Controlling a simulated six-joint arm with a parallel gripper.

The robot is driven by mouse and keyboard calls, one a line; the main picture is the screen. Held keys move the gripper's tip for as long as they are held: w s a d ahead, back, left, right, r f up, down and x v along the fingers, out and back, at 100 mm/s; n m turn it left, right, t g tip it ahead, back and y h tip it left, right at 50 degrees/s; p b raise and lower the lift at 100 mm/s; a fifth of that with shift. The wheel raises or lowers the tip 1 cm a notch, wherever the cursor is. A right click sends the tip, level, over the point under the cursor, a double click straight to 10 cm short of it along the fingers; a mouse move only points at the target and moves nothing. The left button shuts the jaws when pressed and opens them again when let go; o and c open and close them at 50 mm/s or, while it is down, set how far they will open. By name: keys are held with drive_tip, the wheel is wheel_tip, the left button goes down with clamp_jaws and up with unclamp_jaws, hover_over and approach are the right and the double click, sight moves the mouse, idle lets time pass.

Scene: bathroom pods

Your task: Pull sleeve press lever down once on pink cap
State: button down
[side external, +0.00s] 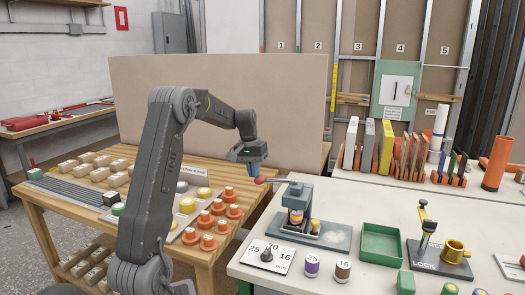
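The press (298,196), dark grey-blue on a flat base plate, stands on the near white table. A thin lever seems to reach left from its top to a red knob (260,180). A small cap-like piece with purple and yellow-orange tones (296,215) sits under the press head; I cannot make out a clearly pink cap. My gripper (253,170) points down just above and left of the knob, left of the press. I cannot tell if it touches the knob or how far its fingers are apart.
A dial plate (267,256) and purple (312,263) and brown (343,268) caps lie in front of the press. A green tray (382,243) and a lock fixture (440,258) stand to its right. Orange pieces (218,222) crowd the wooden table (60,232) at left.

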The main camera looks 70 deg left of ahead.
drive_tip(key=shift+s+f, duration=0.1)
drive_tip(key=shift+f, duration=0.4)
drive_tip(key=s+a+r, duration=0.2)
drive_tip(key=r, duration=0.4)
drive_tip(key=s+a+r, duration=0.3)
drive_tip(key=r, duration=0.3)
drive_tip(key=shift+a+r, duration=0.15)
drive_tip(key=shift+r, duration=0.25)
drive_tip(key=w+d+r+m+t+y, duration=0.1)
drive_tip(key=d+m, duration=0.1)
drive_tip(key=d, duration=1)
drive_tip(key=w+d+r+m+y, duration=0.1)
drive_tip(key=w+d+r+m, duration=0.1)
drive_tip(key=d, duration=1)
drive_tip(key=s+d+f+m+t, duration=0.1)
drive_tip(key=s+d+f, duration=0.3)
drive_tip(key=d, duration=0.5)
drive_tip(key=s+d+f+m+t+h, duration=0.1)
drive_tip(key=s+d+f+m, duration=0.3)
drive_tip(key=s+d, duration=0.5)
drive_tip(key=shift+d+t, duration=0.25)
drive_tip(key=shift+t, duration=0.55)
drive_tip(key=c, duration=1.8)
unclamp_jaws()
drive_tip(key=shift+r, duration=0.1)
